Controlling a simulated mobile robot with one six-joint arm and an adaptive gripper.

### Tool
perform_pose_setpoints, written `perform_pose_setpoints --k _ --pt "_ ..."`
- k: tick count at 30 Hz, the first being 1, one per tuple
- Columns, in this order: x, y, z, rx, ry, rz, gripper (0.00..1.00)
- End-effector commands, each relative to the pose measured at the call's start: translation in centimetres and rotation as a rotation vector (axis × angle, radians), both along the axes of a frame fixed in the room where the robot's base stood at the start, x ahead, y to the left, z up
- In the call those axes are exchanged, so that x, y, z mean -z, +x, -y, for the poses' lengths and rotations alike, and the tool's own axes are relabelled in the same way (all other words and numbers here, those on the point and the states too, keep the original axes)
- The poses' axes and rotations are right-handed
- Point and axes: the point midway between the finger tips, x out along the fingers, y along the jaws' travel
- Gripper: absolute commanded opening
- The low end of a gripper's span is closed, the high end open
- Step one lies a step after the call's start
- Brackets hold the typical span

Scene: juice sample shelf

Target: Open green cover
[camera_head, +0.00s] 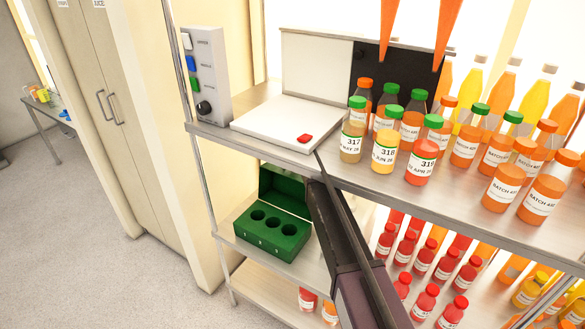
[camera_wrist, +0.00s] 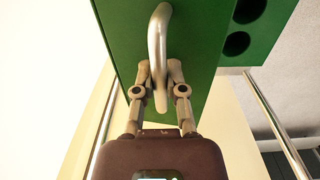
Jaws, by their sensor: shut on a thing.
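A green box (camera_head: 287,241) with numbered round holes in its top stands on the middle shelf. Its green cover (camera_head: 283,192) stands raised at the back of the box, and the holes are uncovered. In the wrist view, the cover (camera_wrist: 115,30) carries a curved metal handle (camera_wrist: 155,35). My gripper (camera_wrist: 160,75) is shut on this handle, one finger on each side. Two of the holes show at the upper right of the wrist view. The gripper's fingers are hidden in the head view.
My dark arm reaches past the upper shelf's edge. Bottles 317 (camera_head: 352,135), 318 (camera_head: 384,152) and 319 (camera_head: 420,163) stand close to the arm on that shelf. A white device with a red button (camera_head: 305,138) and a switch box (camera_head: 205,75) stand left. Red bottles (camera_head: 425,300) fill the lower right.

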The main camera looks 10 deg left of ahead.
Motion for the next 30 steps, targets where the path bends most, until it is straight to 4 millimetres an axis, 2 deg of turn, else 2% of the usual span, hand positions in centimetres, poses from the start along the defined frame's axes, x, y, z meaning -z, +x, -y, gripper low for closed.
perform_pose_setpoints --k 7,8,9,11,12,24,30 --pt "-0.04 0.07 -0.05 -0.001 0.0 0.002 0.0" --pt "-0.05 0.07 -0.05 -0.001 0.0 0.002 0.18" --pt "-0.05 0.09 -0.06 -0.001 0.0 0.002 0.3" --pt "-0.05 0.07 -0.06 -0.001 0.0 0.002 0.48" --pt "-0.05 0.07 -0.06 -0.001 0.0 0.002 0.51" --pt "-0.08 -0.06 -0.08 0.0 0.0 0.001 0.51" --pt "-0.42 -0.81 -0.35 -0.001 0.0 0.001 0.51"
